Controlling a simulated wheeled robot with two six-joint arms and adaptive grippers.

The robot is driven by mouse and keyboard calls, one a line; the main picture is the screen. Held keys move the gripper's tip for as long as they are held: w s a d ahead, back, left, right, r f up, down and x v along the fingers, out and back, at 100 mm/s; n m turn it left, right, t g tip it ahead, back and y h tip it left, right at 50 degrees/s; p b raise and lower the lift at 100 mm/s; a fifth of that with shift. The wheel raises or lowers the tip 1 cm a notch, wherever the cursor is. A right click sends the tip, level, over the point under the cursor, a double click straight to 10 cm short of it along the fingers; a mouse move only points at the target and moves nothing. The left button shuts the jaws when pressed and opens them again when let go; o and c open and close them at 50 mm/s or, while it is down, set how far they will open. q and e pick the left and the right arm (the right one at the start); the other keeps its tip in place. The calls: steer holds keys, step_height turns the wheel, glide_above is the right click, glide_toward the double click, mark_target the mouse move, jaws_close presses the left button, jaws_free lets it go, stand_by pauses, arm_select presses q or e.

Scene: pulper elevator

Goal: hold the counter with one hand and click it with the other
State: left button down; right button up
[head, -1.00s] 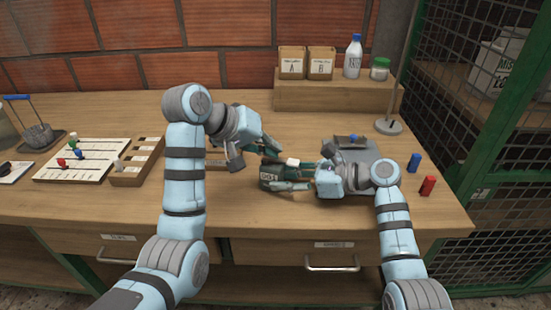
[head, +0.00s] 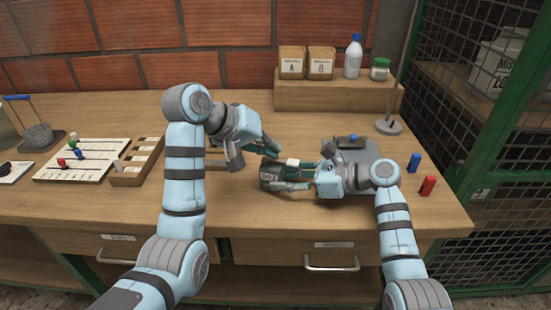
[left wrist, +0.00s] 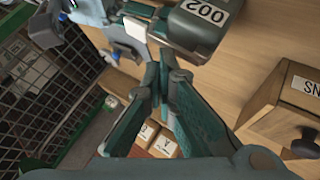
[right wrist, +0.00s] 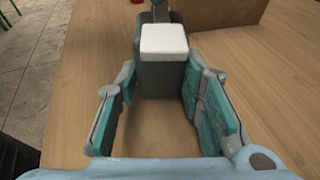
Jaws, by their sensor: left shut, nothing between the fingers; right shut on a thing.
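The counter (head: 271,176) is a small dark grey-green block with a white number label, just above or on the bench middle. In the left wrist view the counter (left wrist: 190,30) shows digits that look like 002. In the right wrist view the counter (right wrist: 160,72) has a white button-like face and sits between the fingers. My right gripper (head: 285,175) is shut on the counter from the right. My left gripper (head: 270,149) is shut and empty, its tips close to the white part; its closed tips (left wrist: 162,60) show beside the counter. I cannot tell whether they touch it.
A white peg board (head: 85,160) and a wooden tray (head: 137,163) lie left. A raised shelf (head: 335,94) holds boxes, a bottle and a jar. Blue (head: 414,163) and red (head: 427,186) pieces stand right, near the mesh cage (head: 480,80). The front middle of the bench is clear.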

arm_select(q)
steer(key=shift+r, duration=0.6)
steer(key=shift+a+r, duration=0.15)
steer(key=shift+r, duration=2.35)
arm_select(e)
steer(key=o, duration=0.9)
steer(key=shift+o, duration=0.2)
